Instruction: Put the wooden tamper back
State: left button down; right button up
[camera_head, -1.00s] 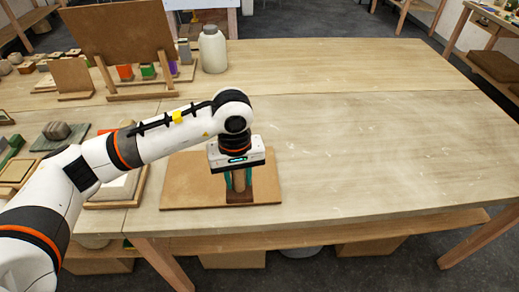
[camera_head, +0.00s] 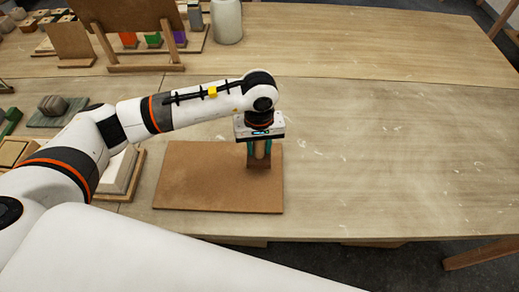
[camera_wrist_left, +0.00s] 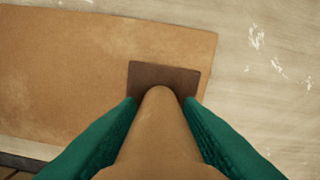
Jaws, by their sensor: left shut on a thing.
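My left gripper (camera_head: 259,150) is shut on the wooden tamper (camera_head: 259,161), which is upright with a light wooden handle and a dark brown square base. In the left wrist view the tamper's handle (camera_wrist_left: 158,130) lies between the green fingers, with its dark base (camera_wrist_left: 180,78) beyond. The base is over the right part of a brown board (camera_head: 200,180) on the table. I cannot tell whether the base touches the board. My right gripper is not in view.
A wooden tray with a pale block (camera_head: 121,170) is left of the board, and a grey stone on a dark slab (camera_head: 53,104) lies farther left. A wooden stand (camera_head: 140,68) and a pale jar (camera_head: 227,20) are at the back. The table's right side is clear.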

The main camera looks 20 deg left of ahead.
aim_at(260, 152)
pick_arm(q)
jog(key=shift+w+f, duration=0.1)
jog(key=shift+f, duration=0.25)
notch_tip(260, 152, down, 2)
jog(key=shift+f+p, duration=0.2)
jog(key=shift+p, duration=0.4)
jog(key=shift+f, duration=0.45)
jog(key=shift+w+f, duration=0.1)
jog(key=shift+f, duration=0.05)
jog(key=c, duration=1)
grip_release()
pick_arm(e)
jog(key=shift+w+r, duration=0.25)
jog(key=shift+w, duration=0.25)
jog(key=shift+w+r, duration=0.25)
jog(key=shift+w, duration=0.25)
